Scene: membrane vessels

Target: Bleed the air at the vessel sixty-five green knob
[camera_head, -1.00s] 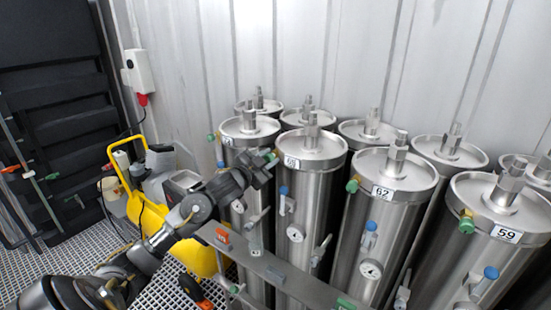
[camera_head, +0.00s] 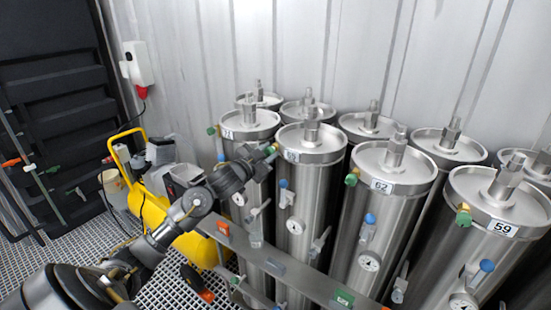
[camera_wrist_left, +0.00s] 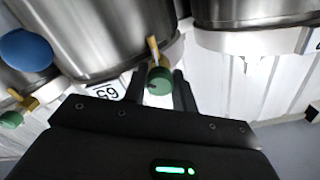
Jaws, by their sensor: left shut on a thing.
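The vessel labelled 65 (camera_head: 300,205) is a steel cylinder in the front row, with its label partly hidden in the head view. Its green knob (camera_head: 270,151) sits near the top rim, on the left side. My left gripper (camera_head: 264,157) reaches it from the left. In the left wrist view the green knob (camera_wrist_left: 159,81) on its brass stem is between the fingers of my left gripper (camera_wrist_left: 168,88), which are shut on it. The 65 label (camera_wrist_left: 107,91) shows upside down beside it. My right gripper is not in view.
Vessel 62 (camera_head: 385,225) and vessel 59 (camera_head: 490,240) stand to the right, each with a green knob. A grey rail (camera_head: 300,280) with coloured tags crosses in front. A yellow machine (camera_head: 200,248) stands at the left on the grating floor (camera_head: 165,290).

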